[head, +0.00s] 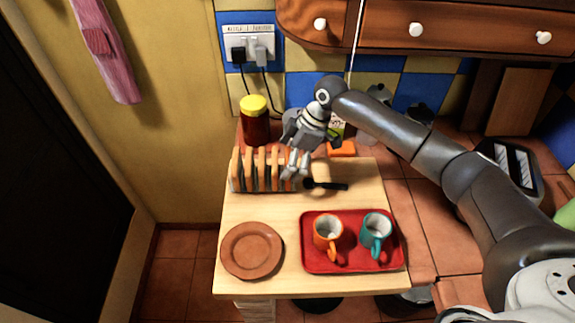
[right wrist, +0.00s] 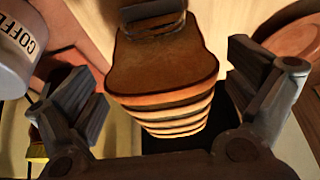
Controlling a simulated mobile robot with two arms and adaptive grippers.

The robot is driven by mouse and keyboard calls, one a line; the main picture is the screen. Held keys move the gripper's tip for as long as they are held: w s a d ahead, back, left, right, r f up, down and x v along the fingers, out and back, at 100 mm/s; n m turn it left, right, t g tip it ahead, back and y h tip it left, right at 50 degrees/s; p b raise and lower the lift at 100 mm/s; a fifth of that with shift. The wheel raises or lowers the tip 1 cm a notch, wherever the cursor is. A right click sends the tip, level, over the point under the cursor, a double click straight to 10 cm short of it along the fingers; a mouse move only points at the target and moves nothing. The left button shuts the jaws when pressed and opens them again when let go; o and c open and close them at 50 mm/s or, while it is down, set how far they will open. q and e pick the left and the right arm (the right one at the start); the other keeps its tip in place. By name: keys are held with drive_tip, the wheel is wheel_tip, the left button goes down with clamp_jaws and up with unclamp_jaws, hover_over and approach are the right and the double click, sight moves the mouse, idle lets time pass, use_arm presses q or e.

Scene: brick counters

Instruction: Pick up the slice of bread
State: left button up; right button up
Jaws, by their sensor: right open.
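Several slices of bread (head: 262,168) stand upright in a row in a rack on the wooden board at the back left of the counter. In the right wrist view the nearest slice of bread (right wrist: 163,68) shows its broad brown face, with the edges of the others behind it. My right gripper (head: 295,172) is at the right end of the row. In the right wrist view its two fingers (right wrist: 165,95) are open, one on each side of the slices, with gaps to the bread. My left gripper is not in view.
A brown plate (head: 252,250) lies at the front left of the board. A red tray (head: 345,264) holds an orange mug (head: 328,231) and a teal mug (head: 376,231). A yellow-lidded jar (head: 255,122) stands behind the rack. A dark-handled utensil (head: 330,186) lies right of the gripper.

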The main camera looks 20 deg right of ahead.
drive_tip(key=shift+f, duration=0.1)
drive_tip(key=shift+c, duration=0.3)
drive_tip(key=c, duration=0.6)
drive_tip(key=shift+c, duration=0.2)
drive_tip(key=shift+r, duration=0.2)
